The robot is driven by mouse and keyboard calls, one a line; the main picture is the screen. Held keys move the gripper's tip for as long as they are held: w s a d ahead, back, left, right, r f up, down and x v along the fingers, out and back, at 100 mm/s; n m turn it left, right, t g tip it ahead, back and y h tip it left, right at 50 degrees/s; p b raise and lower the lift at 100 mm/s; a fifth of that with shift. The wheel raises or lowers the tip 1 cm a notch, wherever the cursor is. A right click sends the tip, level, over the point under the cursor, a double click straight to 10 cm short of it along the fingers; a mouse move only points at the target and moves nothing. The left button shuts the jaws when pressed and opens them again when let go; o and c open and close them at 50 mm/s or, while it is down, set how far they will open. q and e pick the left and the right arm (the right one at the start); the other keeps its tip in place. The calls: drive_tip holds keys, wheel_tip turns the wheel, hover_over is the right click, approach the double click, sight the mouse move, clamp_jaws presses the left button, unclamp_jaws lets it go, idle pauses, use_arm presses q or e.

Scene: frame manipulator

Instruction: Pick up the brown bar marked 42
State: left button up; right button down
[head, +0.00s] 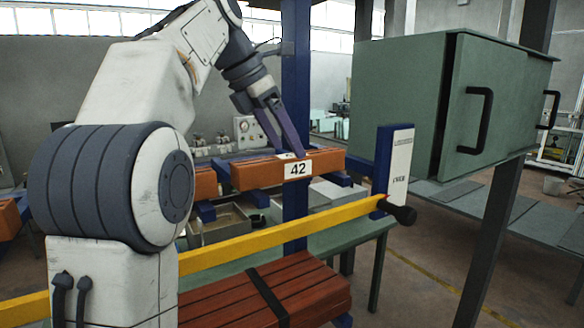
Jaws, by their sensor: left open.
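The brown bar marked 42 (256,174) lies level on blue supports in the middle of the head view, with its white number label on the front face towards the right end. My left gripper (284,152) reaches down from above, its fingers open at the bar near the label. One finger tip overlaps the bar's top edge; I cannot tell whether it touches. The far finger is partly hidden. My right gripper is not in view.
A yellow rail (280,232) crosses in front of the bar, ending at a blue post with a white plate (399,160). A green cabinet (400,105) with black handles hangs at the right. Brown slats (315,290) lie below. Another brown bar (205,184) is at the left.

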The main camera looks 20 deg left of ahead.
sight(291, 156)
use_arm(q)
drive_tip(key=shift+x, duration=2.3)
drive_tip(key=shift+w+a, duration=0.1)
drive_tip(key=shift+a, duration=0.05)
clamp_jaws()
